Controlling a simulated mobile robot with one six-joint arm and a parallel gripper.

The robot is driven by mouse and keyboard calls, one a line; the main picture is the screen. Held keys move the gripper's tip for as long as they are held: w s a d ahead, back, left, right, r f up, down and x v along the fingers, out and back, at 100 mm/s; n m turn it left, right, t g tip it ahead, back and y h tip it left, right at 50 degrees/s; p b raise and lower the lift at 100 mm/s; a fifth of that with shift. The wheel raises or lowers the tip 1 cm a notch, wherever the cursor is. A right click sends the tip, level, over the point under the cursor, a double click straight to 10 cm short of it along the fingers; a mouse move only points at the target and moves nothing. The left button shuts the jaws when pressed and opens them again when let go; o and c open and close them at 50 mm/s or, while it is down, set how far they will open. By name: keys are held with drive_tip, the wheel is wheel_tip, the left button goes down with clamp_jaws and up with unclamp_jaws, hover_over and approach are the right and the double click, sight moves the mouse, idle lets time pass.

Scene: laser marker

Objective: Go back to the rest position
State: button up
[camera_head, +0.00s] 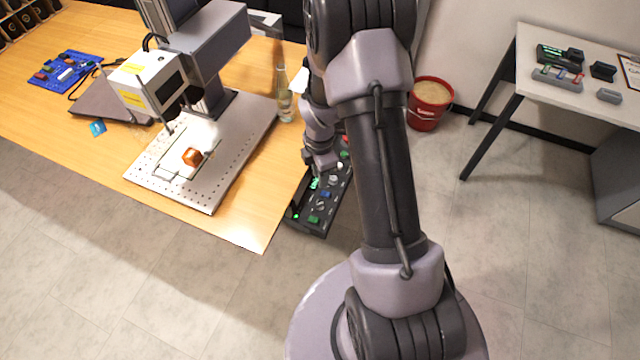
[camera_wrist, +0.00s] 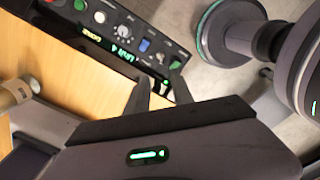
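My gripper (camera_wrist: 159,75) shows in the wrist view with its two dark fingers apart and nothing between them. The fingertips point at a black control panel (camera_wrist: 110,30) with knobs, coloured buttons and a lit green display. I cannot tell whether they touch it. In the head view my arm comes down in front of the control panel (camera_head: 322,208), at the right edge of the wooden table (camera_head: 240,232).
Left of my arm stands the laser marker (camera_head: 215,45), with an orange block (camera_head: 192,156) on its perforated plate (camera_head: 200,197). A glass bottle (camera_head: 284,100) stands close to my arm. A red bucket (camera_head: 430,100) and a white side table (camera_head: 560,95) are at right. Floor is clear at lower left.

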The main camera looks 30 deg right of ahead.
drive_tip(key=shift+r, duration=1.3)
drive_tip(key=s+a+r+m+t+b, duration=0.1)
drive_tip(key=a+r+m, duration=0.25)
drive_tip(key=r, duration=0.45)
drive_tip(key=s+a+r+m+t+b, duration=0.1)
drive_tip(key=a+r+m, duration=0.2)
drive_tip(key=r+m, duration=0.35)
drive_tip(key=s+a+r+m+t+y+b, duration=0.1)
drive_tip(key=s+a+r+m+t, duration=0.1)
drive_tip(key=s+a+r+m, duration=0.2)
drive_tip(key=s+a+r+m+t+y+b, duration=0.1)
drive_tip(key=s+a+r+m, duration=0.4)
drive_tip(key=s, duration=0.6)
wheel_tip(320, 180, up, 2)
drive_tip(key=shift+s+a+r+m+t, duration=0.15)
drive_tip(key=shift+s+a+m+t, duration=0.2)
drive_tip(key=shift+m, duration=0.75)
drive_tip(key=shift+d, duration=0.1)
